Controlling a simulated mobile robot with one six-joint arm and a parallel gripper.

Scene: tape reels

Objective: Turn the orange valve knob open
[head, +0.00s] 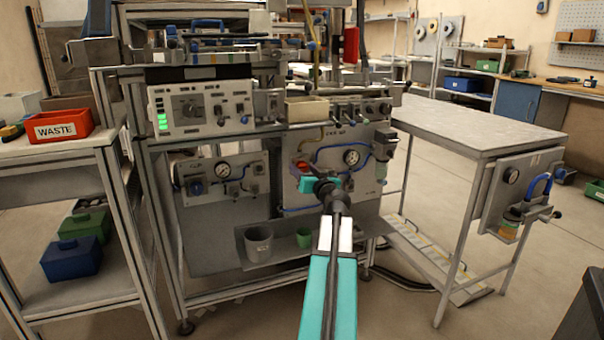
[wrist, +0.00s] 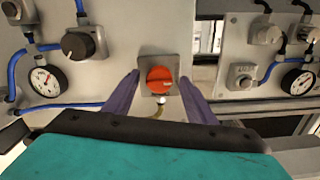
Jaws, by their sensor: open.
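The orange valve knob (wrist: 160,79) is round, with a ridge across its face, and sits on a small grey square plate on the panel. In the wrist view it lies between the two purple fingers of my gripper (wrist: 160,84), with clear gaps at both sides. My gripper is open and faces the panel; I cannot tell whether the fingertips reach as far as the knob. In the head view my gripper (head: 303,172) is at the lower right panel of the machine, and a bit of orange-red (head: 301,164) shows beside it. My arm hides part of the panel there.
A black knob (wrist: 78,44) and a gauge (wrist: 47,79) with blue tubing are left of the valve. Another gauge (wrist: 297,80) and a grey knob (wrist: 241,76) are on the right panel. A shelf below holds a grey cup (head: 258,245). A steel table (head: 480,122) stands right.

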